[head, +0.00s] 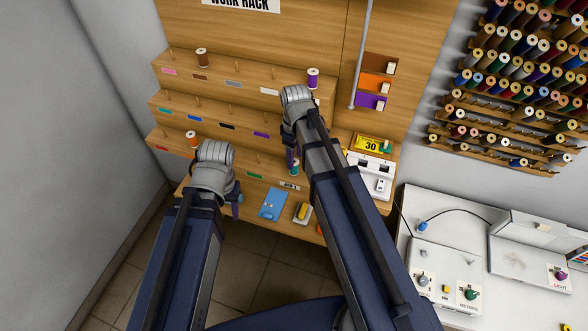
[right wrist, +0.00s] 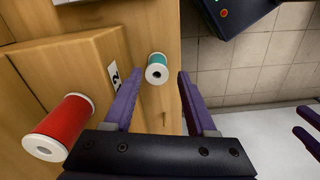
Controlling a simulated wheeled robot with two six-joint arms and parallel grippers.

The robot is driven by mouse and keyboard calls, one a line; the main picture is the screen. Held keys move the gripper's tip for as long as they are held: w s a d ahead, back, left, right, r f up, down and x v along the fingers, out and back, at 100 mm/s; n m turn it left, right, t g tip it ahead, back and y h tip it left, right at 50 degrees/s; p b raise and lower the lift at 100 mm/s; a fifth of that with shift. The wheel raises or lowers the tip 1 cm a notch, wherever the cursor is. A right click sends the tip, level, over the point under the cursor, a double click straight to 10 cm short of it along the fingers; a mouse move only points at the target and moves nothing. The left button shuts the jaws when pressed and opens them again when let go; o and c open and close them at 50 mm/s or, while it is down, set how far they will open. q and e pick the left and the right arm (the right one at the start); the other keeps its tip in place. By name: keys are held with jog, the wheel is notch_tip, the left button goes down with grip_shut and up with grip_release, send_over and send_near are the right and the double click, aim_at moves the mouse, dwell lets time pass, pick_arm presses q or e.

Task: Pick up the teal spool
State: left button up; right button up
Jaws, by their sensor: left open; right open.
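The teal spool (right wrist: 157,68) stands on a wooden shelf in the right wrist view, its white end with a dark hole facing the camera. It also shows small beside my right gripper in the head view (head: 295,169). My right gripper (right wrist: 158,76) is open, with its purple fingers on either side of the spool's line; I cannot tell how far the spool lies beyond the tips. My left gripper (head: 236,203) hangs in front of the lower rack, partly hidden by its own wrist.
A red spool (right wrist: 62,126) stands left of the right fingers in the right wrist view. The rack also holds a brown spool (head: 202,58), a purple spool (head: 313,78) and an orange spool (head: 193,140). A blue object (head: 273,205) and a white machine (head: 372,175) are nearby.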

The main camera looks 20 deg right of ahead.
jog(key=f+b, duration=0.2)
jog(key=f, duration=0.1)
jog(key=f+b, duration=0.1)
jog(key=shift+w+a+f+b, duration=0.1)
jog(key=shift+w+f+b, duration=0.15)
jog(key=shift+w+b, duration=0.1)
jog(key=shift+r, duration=0.1)
grip_shut()
